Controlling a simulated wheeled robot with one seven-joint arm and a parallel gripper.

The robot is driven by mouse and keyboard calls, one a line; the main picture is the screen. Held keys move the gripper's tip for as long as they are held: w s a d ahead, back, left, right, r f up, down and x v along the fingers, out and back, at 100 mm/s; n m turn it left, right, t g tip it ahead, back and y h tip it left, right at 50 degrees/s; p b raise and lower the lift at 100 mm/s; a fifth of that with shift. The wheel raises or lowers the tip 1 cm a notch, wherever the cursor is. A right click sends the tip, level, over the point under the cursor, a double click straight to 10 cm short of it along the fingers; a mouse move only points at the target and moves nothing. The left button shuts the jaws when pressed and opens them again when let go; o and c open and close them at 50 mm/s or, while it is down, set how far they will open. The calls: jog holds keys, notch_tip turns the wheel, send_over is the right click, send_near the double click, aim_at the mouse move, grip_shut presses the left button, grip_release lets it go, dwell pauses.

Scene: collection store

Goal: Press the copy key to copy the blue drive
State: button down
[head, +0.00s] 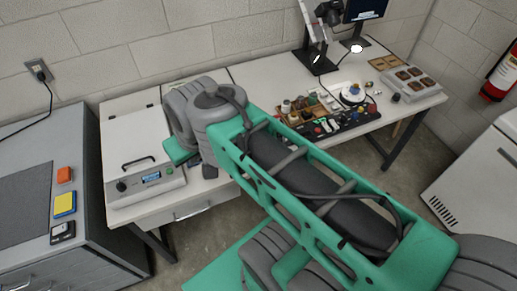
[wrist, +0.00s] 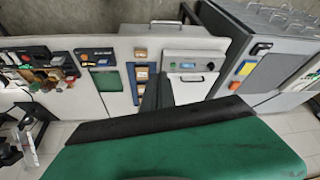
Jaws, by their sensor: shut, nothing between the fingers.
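No copy key can be made out, and no drive is clearly recognisable. A flat yellow-and-blue item (head: 64,204) lies on the grey cabinet at left, between an orange item (head: 64,174) and a dark one (head: 62,231). A white unit (head: 146,190) with a handle, black knob and small lit display stands on the bench; its display front (wrist: 188,65) also shows in the wrist view. My gripper (wrist: 160,78) is shut and empty, over the bench beside this unit. A blue strip with brown pieces (wrist: 141,80) is left of its dark fingers. In the head view my wrist hides the fingertips.
A black panel with coloured knobs (head: 340,124), small parts and a grey device with brown slots (head: 410,82) stand along the bench to the right. A monitor and lamp are behind. A wall outlet (head: 39,70) has a cord hanging. My arm covers much of the bench.

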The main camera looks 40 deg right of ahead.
jog(key=shift+w, duration=0.1)
jog(key=w+d+f+m+y+b, duration=0.1)
jog(key=w+d+f, duration=0.45)
jog(key=d, duration=0.25)
jog(key=w+d+f+m+y+b, duration=0.1)
jog(key=w+d+f+b, duration=0.1)
jog(key=w+d+f, duration=0.5)
jog(key=s+d+f+m+t, duration=0.1)
jog(key=s+d+f+t, duration=0.1)
jog(key=d, duration=0.6)
jog(key=s+d+f+m+t+y+b, duration=0.1)
jog(key=d+f, duration=0.3)
jog(key=d, duration=0.4)
jog(key=shift+s+d+f+m+t, duration=0.4)
jog(key=shift+s+m+t, duration=0.1)
jog(key=shift+m, duration=0.1)
jog(key=shift+a, duration=0.1)
notch_tip(320, 180, down, 9)
jog(key=b, duration=0.6)
jog(key=shift+r, duration=0.1)
jog(key=shift+f+b, duration=0.4)
jog(key=shift+b, duration=0.1)
